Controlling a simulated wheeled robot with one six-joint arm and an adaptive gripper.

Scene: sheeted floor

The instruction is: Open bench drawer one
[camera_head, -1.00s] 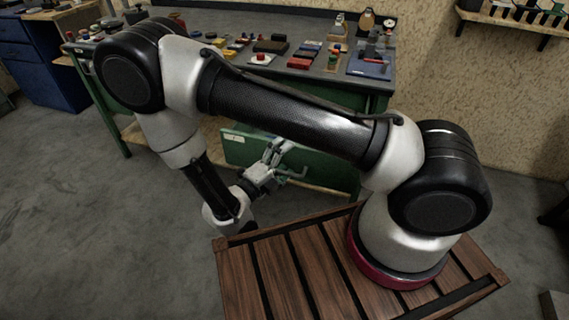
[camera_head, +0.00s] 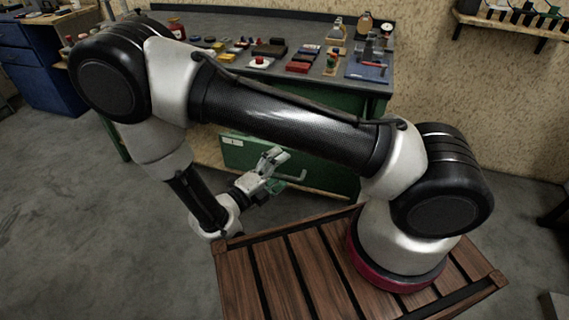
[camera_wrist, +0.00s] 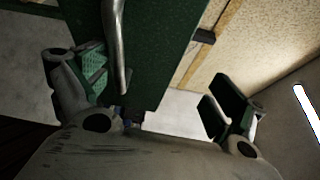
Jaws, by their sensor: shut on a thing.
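The bench drawer (camera_head: 310,175) has a green front with a small pale label at its upper left. It hangs under the bench top, partly hidden behind my arm. Its metal bar handle (camera_wrist: 116,50) shows in the wrist view, close against the pad of the left finger. My gripper (camera_head: 272,168) is at the drawer front and shut on the handle. In the wrist view my gripper (camera_wrist: 155,90) has one finger at each side, and the right finger looks apart from the bar. I cannot tell whether the drawer stands out from the bench.
A blue cabinet (camera_head: 45,75) stands at the far left. A slatted wooden platform (camera_head: 270,270) lies under my arm's base. The floor at left is clear.

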